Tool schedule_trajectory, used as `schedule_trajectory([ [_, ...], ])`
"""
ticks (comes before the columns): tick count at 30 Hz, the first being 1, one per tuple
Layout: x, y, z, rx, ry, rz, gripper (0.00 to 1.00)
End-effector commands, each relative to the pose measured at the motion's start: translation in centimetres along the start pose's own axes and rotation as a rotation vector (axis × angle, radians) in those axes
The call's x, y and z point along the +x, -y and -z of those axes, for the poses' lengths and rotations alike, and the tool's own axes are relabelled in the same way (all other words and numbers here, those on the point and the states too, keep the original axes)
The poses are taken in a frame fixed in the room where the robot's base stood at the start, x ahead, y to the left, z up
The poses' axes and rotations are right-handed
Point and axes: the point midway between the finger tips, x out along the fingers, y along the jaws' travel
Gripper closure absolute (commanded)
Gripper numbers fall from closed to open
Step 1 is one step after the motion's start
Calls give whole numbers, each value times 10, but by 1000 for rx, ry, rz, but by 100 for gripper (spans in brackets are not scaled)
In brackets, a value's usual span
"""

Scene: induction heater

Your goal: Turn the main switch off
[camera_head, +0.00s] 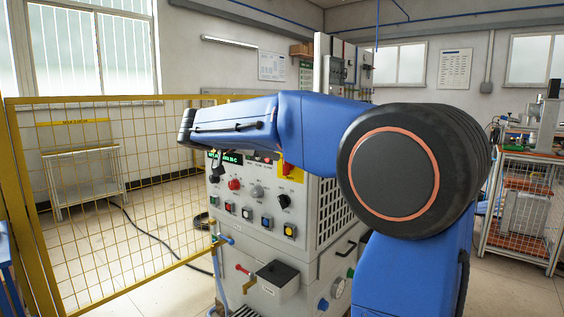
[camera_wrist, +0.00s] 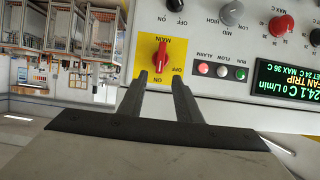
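The main switch is a red knob (camera_wrist: 162,54) on a yellow plate (camera_wrist: 178,48) on the heater's front panel. The wrist view shows the panel upside down. The knob's handle lies upright in the picture, its lower end toward the ON label; the OFF label is beside it. My gripper (camera_wrist: 160,78) is open, with its two dark fingers apart and their tips just below the knob in the picture. No contact shows. In the head view the red knob (camera_head: 288,168) shows partly below my blue arm; my gripper is hidden there.
The heater cabinet (camera_head: 262,250) carries several other knobs and buttons. A red knob (camera_wrist: 281,26), small lamps (camera_wrist: 222,71) and a lit display (camera_wrist: 285,85) are near the switch. A yellow mesh fence (camera_head: 150,160) stands left, and a shelf cart (camera_head: 520,205) stands right.

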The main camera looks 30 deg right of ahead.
Motion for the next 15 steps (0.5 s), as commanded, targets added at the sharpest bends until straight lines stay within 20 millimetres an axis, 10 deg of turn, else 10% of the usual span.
schedule_trajectory([
  [15, 77, 0, 0, 0, 1, -1, 69],
])
